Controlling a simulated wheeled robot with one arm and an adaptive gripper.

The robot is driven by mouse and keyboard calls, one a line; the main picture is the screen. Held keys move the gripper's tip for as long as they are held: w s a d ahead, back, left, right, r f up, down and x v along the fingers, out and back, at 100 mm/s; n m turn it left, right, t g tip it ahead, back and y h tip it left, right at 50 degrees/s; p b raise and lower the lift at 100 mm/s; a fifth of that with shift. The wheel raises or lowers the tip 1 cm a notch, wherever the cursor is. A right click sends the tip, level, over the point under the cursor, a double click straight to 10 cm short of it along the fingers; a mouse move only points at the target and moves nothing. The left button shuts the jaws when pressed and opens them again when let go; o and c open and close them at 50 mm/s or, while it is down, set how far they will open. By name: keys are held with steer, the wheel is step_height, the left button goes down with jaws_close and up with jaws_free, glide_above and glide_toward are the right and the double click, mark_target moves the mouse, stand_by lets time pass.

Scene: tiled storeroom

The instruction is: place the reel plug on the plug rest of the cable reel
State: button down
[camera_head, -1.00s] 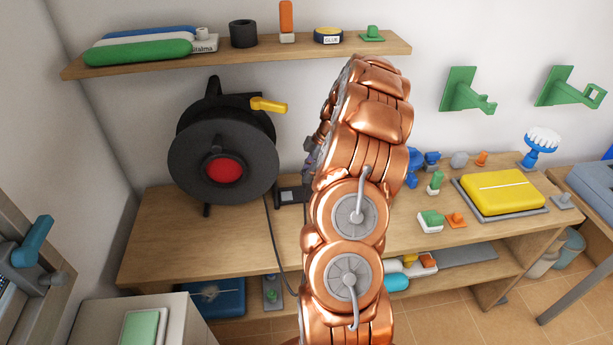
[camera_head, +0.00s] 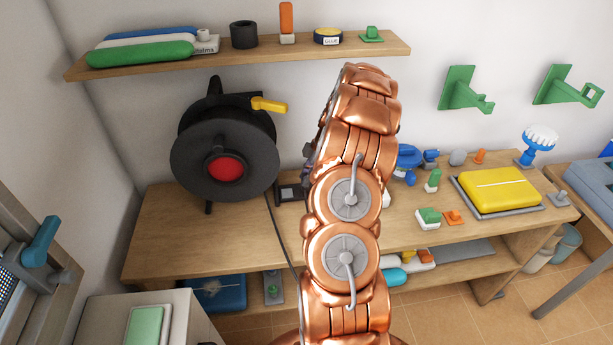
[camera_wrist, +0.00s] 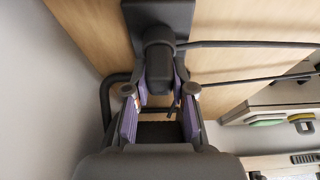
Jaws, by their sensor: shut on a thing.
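The cable reel (camera_head: 222,158), black with a red hub and a yellow handle, stands at the left of the bench. A dark block with a grey face, apparently the plug rest (camera_head: 288,194), sits just right of it, partly behind my arm. In the wrist view, my gripper (camera_wrist: 160,92) has its purple-padded fingers shut on the dark reel plug (camera_wrist: 160,62). The plug overlaps a dark plate-like piece (camera_wrist: 158,14), seemingly the rest. I cannot tell whether they touch. My arm hides most of the gripper and the plug in the head view.
A thin dark cable (camera_head: 281,235) hangs from the reel side over the bench's front edge. A shelf (camera_head: 270,55) with several items runs above the reel. Small blocks and a yellow case (camera_head: 500,192) occupy the right of the bench (camera_head: 165,235). Its front left is clear.

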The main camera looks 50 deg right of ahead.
steer(key=shift+f, duration=0.2)
steer(key=c, duration=1)
jaws_free()
steer(key=shift+r, duration=0.25)
steer(key=shift+s+d+r+b, duration=0.75)
steer(key=shift+s+d+b, duration=0.25)
steer(key=shift+s+d, duration=0.65)
steer(key=shift+s+d+r+b, duration=0.75)
steer(key=shift+s+d+b, duration=0.35)
steer(key=shift+d, duration=0.95)
steer(key=shift+s+d+r+b, duration=0.85)
steer(key=shift+s+d, duration=0.6)
steer(key=shift+d, duration=0.4)
steer(key=shift+f, duration=0.1)
